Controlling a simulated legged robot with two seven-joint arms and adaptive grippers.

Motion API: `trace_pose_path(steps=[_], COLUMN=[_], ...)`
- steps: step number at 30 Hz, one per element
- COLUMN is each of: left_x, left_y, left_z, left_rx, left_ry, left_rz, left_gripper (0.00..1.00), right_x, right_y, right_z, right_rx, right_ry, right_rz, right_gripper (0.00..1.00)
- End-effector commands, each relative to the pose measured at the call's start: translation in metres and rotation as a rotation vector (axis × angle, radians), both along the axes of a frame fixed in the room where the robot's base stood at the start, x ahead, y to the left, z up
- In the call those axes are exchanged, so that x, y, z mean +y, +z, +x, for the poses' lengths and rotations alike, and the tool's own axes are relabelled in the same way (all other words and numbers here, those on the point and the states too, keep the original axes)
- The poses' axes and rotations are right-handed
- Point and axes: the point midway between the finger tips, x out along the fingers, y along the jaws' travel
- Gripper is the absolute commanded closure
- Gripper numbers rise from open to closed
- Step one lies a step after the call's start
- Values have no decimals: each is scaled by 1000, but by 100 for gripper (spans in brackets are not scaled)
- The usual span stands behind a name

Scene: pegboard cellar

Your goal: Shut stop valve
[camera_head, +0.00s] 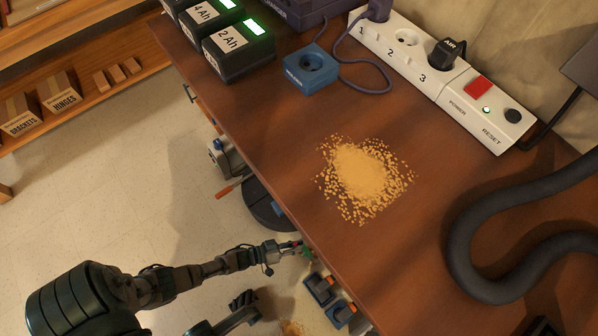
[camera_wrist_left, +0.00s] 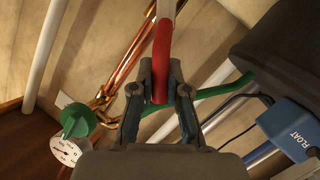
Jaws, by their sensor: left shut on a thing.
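My left gripper (camera_head: 299,246) is at the front edge of the workbench, low beside it. In the left wrist view my left gripper (camera_wrist_left: 160,82) is shut on a red lever handle (camera_wrist_left: 162,50), which runs up between its two fingers. The valve body behind the handle is mostly hidden by the gripper. A green pipe (camera_wrist_left: 216,90) runs behind the fingers to the right. My right gripper is not in view.
A green knob (camera_wrist_left: 76,120) and a dial gauge (camera_wrist_left: 66,150) sit left of the fingers. Copper pipes (camera_wrist_left: 122,70) run close behind. A blue float box (camera_wrist_left: 291,128) is at right. The workbench (camera_head: 270,140) carries sawdust (camera_head: 362,174) and a power strip (camera_head: 440,70).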

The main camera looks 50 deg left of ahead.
Motion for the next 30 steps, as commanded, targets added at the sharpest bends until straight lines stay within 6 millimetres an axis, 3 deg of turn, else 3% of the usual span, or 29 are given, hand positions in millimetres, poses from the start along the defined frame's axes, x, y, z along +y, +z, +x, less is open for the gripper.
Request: trace_pose_path(steps=[12,13,16,25,30], left_x=[2,2,2,1,10], left_y=[-6,-6,-5,-2,1], left_z=[-5,-5,-4,-3,-20], left_rx=[14,13,11,5,6], left_ry=[-1,-1,-1,0,-1], left_rz=[-2,-1,-2,-5,-4], left_gripper=[100,80,59,59,59], right_x=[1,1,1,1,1], right_y=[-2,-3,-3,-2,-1], right_z=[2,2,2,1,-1], right_rx=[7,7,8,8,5], right_ry=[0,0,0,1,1], right_rz=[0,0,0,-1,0], right_gripper=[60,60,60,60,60])
